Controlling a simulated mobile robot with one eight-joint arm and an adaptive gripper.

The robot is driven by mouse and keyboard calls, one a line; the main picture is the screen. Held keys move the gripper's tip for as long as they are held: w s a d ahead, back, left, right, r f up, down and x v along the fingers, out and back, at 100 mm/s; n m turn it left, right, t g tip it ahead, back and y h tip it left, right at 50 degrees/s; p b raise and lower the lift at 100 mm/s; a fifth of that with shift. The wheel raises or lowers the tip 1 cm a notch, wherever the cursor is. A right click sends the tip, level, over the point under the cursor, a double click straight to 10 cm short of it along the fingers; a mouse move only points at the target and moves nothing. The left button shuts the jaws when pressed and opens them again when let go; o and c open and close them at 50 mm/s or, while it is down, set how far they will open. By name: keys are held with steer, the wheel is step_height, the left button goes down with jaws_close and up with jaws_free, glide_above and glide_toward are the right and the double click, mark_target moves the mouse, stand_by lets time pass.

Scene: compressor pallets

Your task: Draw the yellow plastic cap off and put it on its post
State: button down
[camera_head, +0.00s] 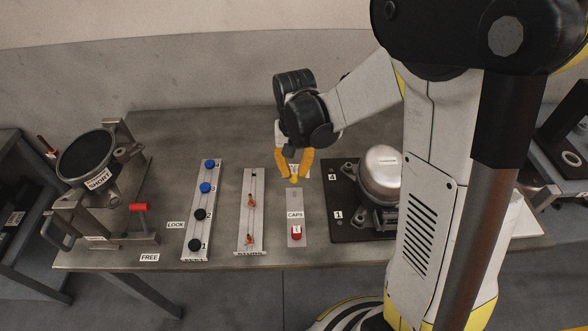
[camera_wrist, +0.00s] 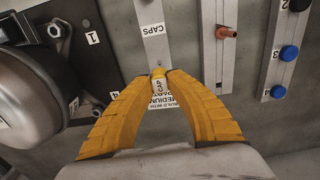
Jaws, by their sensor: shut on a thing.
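My gripper (camera_head: 294,178) is shut on the yellow cap (camera_wrist: 158,72), which shows between the fingertips in the wrist view. A small white label reading CAP sits just below it there. In the head view the fingertips are over the far end of the grey CAPS strip (camera_head: 296,208). Whether the cap touches the strip or a post is hard to tell. A red cap (camera_head: 296,232) stands at the strip's near end. The silver compressor (camera_head: 381,172) stands on a dark pallet plate (camera_head: 341,204) to the right, partly behind my arm.
Left of the CAPS strip are a rail with copper-coloured fittings (camera_head: 250,222) and a rail with blue and black knobs (camera_head: 204,224). A fixture with a black drum (camera_head: 86,157) and red handle (camera_head: 139,207) stands at the far left. The table front is mostly clear.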

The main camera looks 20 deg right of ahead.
mark_target(295, 192)
steer(key=shift+f+b, duration=1.85)
steer(key=shift+f, duration=0.6)
steer(key=shift+f+b, duration=1.3)
steer(key=c, duration=1.3)
jaws_free()
steer(key=shift+c, duration=0.2)
step_height(295, 192, up, 12)
steer(key=shift+r, duration=0.1)
